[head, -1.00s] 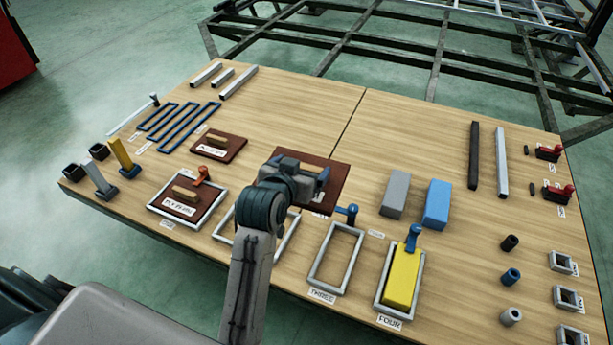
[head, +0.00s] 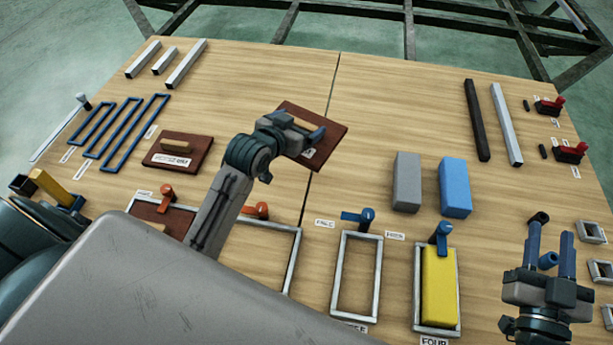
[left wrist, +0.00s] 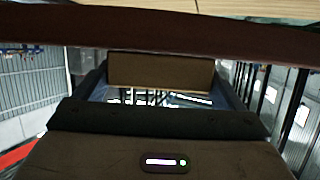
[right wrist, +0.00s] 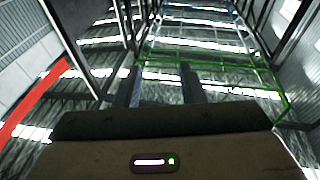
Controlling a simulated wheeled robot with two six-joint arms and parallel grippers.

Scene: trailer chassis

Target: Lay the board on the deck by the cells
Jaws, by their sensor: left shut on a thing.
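My left gripper (head: 298,135) is shut on the handle of a dark red-brown board (head: 332,140). The board is over the table near the middle seam, beyond the cells; I cannot tell its height. In the left wrist view the handle (left wrist: 160,70) sits between the fingers, with the board (left wrist: 110,28) across the top. The cells are pale frames along the near side: one partly hidden (head: 297,260), an empty one (head: 376,280) and one holding a yellow block (head: 438,285). My right gripper (head: 550,250) is open and empty at the lower right.
Another brown board with a handle (head: 190,148) lies at left. Grey (head: 406,180) and blue (head: 456,185) blocks stand right of centre. Blue frames, bars and red clamps lie around the tabletop (head: 400,100). The far middle is clear. A dark metal chassis (head: 350,9) stands behind.

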